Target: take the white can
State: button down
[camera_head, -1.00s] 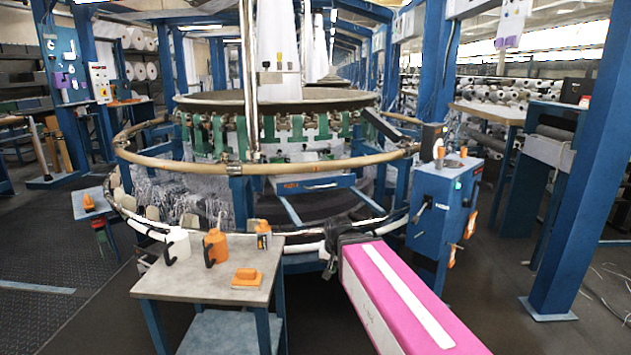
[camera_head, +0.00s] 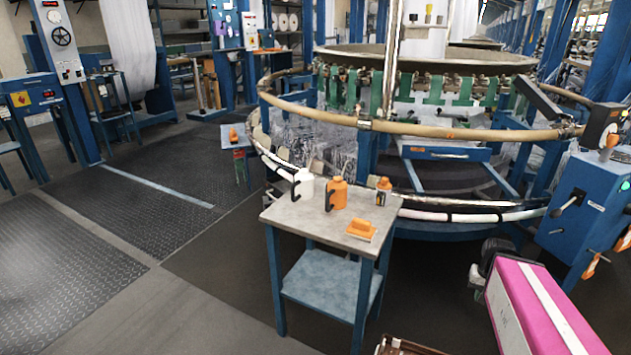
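The white can (camera_head: 303,185) stands upright at the back left corner of a small grey-topped table (camera_head: 290,216). A black hooked handle shows on its left side. An orange can (camera_head: 337,194) with a similar black handle stands just right of it, a small gap apart. My gripper is not in view, and nothing is seen touching the white can.
An orange-capped bottle (camera_head: 383,190) and an orange block (camera_head: 361,230) are on the same table. The loom's white lower rail (camera_head: 440,214) curves close behind it. A pink box (camera_head: 535,305) stands at right. Floor at left is open.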

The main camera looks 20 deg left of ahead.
aim_at(302, 187)
jog(key=k+l+u, duration=0.1)
jog(key=u, duration=1.3)
jog(key=i+u, duration=0.2)
jog(key=i+j, duration=0.1)
jog(key=j, duration=0.3)
jog(key=i+j+z, duration=0.1)
jog(key=j, duration=0.35)
jog(key=i+j, duration=0.1)
jog(key=j, duration=0.3)
jog(key=i+j+u, duration=0.1)
jog(key=i+j, duration=0.7)
jog(key=j, duration=0.2)
jog(key=i+j, duration=0.9)
jog(key=i+l+z, duration=0.1)
jog(key=i+z, duration=0.25)
jog(key=z, duration=0.15)
jog(key=i+z, duration=0.3)
jog(key=z, duration=0.25)
jog(key=i+j+z, duration=0.25)
jog(key=z, duration=0.25)
jog(key=i+j+z, duration=0.35)
jog(key=z, duration=0.15)
jog(key=i+j+z, duration=0.2)
jog(key=j+z, duration=0.2)
jog(key=z, duration=0.15)
jog(key=i+j+z, duration=0.1)
jog(key=j+z, duration=1.45)
